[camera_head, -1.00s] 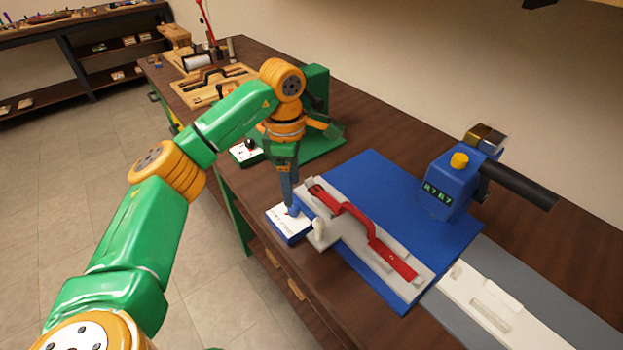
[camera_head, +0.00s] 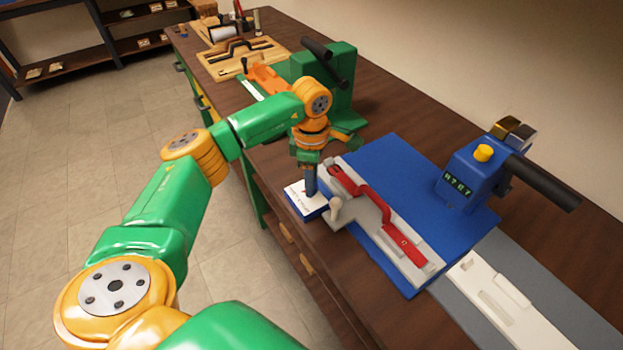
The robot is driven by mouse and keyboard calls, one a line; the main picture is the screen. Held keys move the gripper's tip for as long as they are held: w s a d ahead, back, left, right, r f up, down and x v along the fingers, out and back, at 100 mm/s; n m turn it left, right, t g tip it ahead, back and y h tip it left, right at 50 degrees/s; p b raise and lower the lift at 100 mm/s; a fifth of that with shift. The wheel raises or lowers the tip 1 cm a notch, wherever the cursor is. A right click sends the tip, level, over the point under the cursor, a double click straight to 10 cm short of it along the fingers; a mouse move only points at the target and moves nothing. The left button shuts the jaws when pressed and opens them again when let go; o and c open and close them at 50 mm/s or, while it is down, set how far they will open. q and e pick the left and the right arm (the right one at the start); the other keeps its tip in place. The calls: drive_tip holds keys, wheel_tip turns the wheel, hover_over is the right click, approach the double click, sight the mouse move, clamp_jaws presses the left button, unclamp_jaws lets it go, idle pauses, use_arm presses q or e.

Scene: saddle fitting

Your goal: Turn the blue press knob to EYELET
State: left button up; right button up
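The blue press (camera_head: 468,185) stands at the right on a blue base plate (camera_head: 385,160), with a yellow button, a black handle and a small green-lit display. At the plate's near left corner is a small blue box with a white, lettered top (camera_head: 297,203); the lettering is too small to read. My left gripper (camera_head: 311,192) points down onto this top, where its fingertips hide the knob. I cannot tell whether the fingers are shut on it. My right gripper is not in view.
A red strap-like part (camera_head: 388,222) lies in a pale fixture (camera_head: 410,262) beside the box, with a pale peg (camera_head: 336,208) close to my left gripper. A green press (camera_head: 328,85) stands behind my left arm. A white rail (camera_head: 490,290) runs to the lower right.

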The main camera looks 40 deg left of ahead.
use_arm(q)
clamp_jaws()
drive_tip(key=n, duration=0.7)
drive_tip(key=n+p, duration=0.1)
drive_tip(key=n, duration=0.5)
drive_tip(key=shift+n, duration=0.6)
drive_tip(key=o, duration=1)
unclamp_jaws()
drive_tip(key=shift+c, duration=0.2)
